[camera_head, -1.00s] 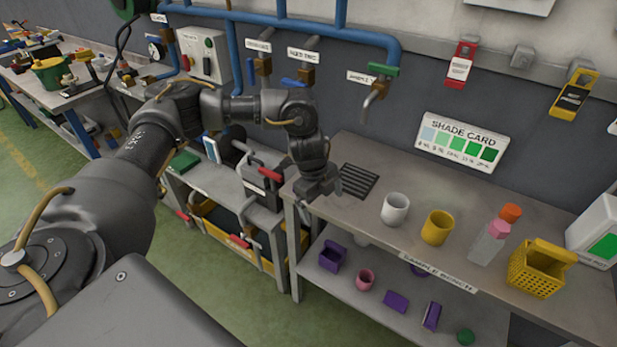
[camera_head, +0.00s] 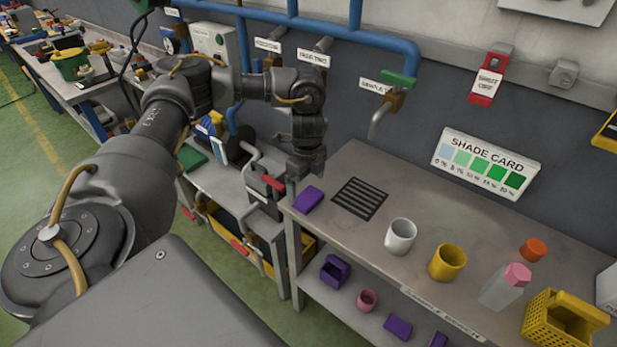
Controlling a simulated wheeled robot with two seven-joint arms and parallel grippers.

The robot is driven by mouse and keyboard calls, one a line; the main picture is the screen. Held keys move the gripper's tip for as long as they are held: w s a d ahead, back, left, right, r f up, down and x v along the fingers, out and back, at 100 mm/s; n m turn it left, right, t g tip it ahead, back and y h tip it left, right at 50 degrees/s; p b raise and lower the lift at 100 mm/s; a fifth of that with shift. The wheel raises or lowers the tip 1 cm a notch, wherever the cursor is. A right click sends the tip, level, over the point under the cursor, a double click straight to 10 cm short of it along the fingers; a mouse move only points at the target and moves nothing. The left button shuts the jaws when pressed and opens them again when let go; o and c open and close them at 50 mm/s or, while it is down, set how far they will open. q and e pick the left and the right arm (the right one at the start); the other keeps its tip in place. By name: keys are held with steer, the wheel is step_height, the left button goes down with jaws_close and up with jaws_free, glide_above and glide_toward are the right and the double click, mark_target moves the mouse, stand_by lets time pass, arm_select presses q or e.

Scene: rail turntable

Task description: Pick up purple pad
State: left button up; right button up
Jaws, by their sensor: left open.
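My left gripper (camera_head: 299,180) is open and points down. It appears just behind and above the pad, with no visible contact, though the exact gap is hard to judge. Another flat purple piece (camera_head: 397,326) lies on the lower shelf. My right gripper is not in view.
The black grille (camera_head: 360,198), a white cup (camera_head: 400,236), a yellow cup (camera_head: 447,262), a pink-capped bottle (camera_head: 506,287) and a yellow basket (camera_head: 563,321) are on the bench. A purple bin (camera_head: 335,270) and pink cup (camera_head: 367,299) stand below. A tap (camera_head: 381,118) juts from the wall.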

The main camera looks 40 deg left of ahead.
mark_target(308, 197)
arm_select(q)
steer(key=shift+d+f, duration=0.1)
steer(key=shift+d, duration=0.05)
steer(key=shift+f, duration=0.25)
steer(key=f, duration=0.1)
steer(key=f+p, duration=0.2)
steer(key=shift+w+f, duration=0.25)
steer(key=shift+f, duration=0.6)
steer(key=c, duration=0.9)
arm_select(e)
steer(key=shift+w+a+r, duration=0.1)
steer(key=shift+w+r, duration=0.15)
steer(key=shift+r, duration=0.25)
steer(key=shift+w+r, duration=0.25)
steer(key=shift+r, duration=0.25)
